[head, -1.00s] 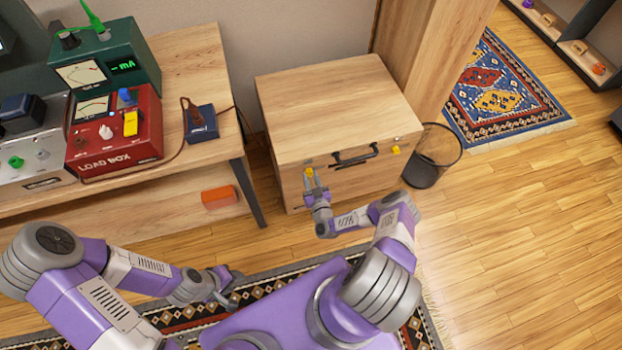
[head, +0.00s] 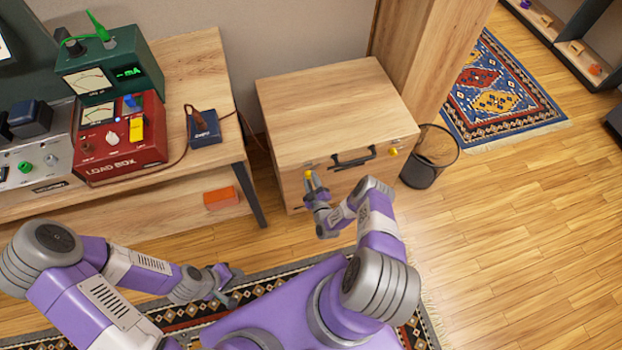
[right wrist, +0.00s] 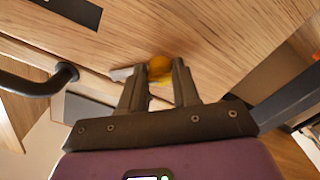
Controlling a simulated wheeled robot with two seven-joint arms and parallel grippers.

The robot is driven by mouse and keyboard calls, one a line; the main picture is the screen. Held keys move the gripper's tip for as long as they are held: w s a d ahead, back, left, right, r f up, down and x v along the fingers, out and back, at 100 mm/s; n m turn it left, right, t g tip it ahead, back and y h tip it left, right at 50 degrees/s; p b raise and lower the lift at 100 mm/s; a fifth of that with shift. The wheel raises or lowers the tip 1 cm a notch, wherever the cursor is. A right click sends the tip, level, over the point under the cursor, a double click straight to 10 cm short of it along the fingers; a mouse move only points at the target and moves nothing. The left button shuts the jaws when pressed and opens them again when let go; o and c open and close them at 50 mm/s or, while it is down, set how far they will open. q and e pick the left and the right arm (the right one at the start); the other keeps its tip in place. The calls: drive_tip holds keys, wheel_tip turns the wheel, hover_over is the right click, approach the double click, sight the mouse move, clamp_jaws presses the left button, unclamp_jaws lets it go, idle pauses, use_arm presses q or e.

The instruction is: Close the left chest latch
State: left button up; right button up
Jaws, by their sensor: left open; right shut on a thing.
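The wooden chest (head: 335,100) stands against the wall with its lid down and a black handle (head: 354,159) on its front. The left latch (head: 309,175) has a yellow knob at the front left. My right gripper (head: 312,186) is at this latch; in the right wrist view its fingers (right wrist: 159,80) are shut on the yellow knob (right wrist: 160,70). The fingers partly hide the latch. The right latch (head: 393,152), also yellow, is at the front right, with nothing touching it. My left gripper (head: 229,283) is open, low over the rug, away from the chest.
A workbench (head: 190,75) with a red load box (head: 118,140) and a green meter (head: 112,72) stands left of the chest. A dark wire bin (head: 428,160) is close to its right side. Floor (head: 520,220) at right is clear.

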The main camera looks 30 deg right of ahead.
drive_tip(key=shift+d+r+n+p, duration=0.1)
drive_tip(key=shift+n+p, duration=0.35)
drive_tip(key=shift+n, duration=2.05)
drive_tip(key=shift+d+r+n+p, duration=0.1)
drive_tip(key=shift+n+p, duration=0.35)
drive_tip(key=shift+n, duration=2.05)
drive_tip(key=shift+s+f, duration=0.1)
drive_tip(key=o, duration=1.1)
drive_tip(key=shift+c, duration=0.2)
drive_tip(key=shift+a, duration=0.1)
drive_tip(key=p+v, duration=0.2)
drive_tip(key=v, duration=0.5)
drive_tip(key=shift+s, duration=0.3)
drive_tip(key=shift+w, duration=0.15)
